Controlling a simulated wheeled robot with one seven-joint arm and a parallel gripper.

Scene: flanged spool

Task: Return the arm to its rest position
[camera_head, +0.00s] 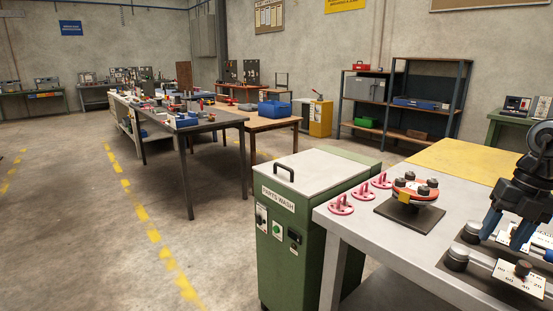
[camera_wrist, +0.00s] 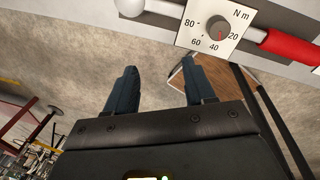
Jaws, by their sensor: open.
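My gripper (camera_head: 502,241) is at the right edge of the head view, pointing down over the near right of the light grey bench. Its two blue-grey fingers are apart with nothing between them; they also show in the wrist view (camera_wrist: 160,68). A white dial card (camera_head: 519,278) marked with numbers lies in front of and below the fingers. In the wrist view the dial card (camera_wrist: 213,25) reads N m and lies beyond the fingertips. A red round flanged piece with dark knobs (camera_head: 415,190) stands on a dark square plate, to the left of my gripper and apart from it.
Pink pegged pieces (camera_head: 341,205) stand along the bench's left edge. A dark knob (camera_head: 457,259) is close to the left of my gripper. A red handle (camera_wrist: 290,46) extends beside the dial. A green PARTS WASH cabinet (camera_head: 285,250) adjoins the bench. The floor further left is open.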

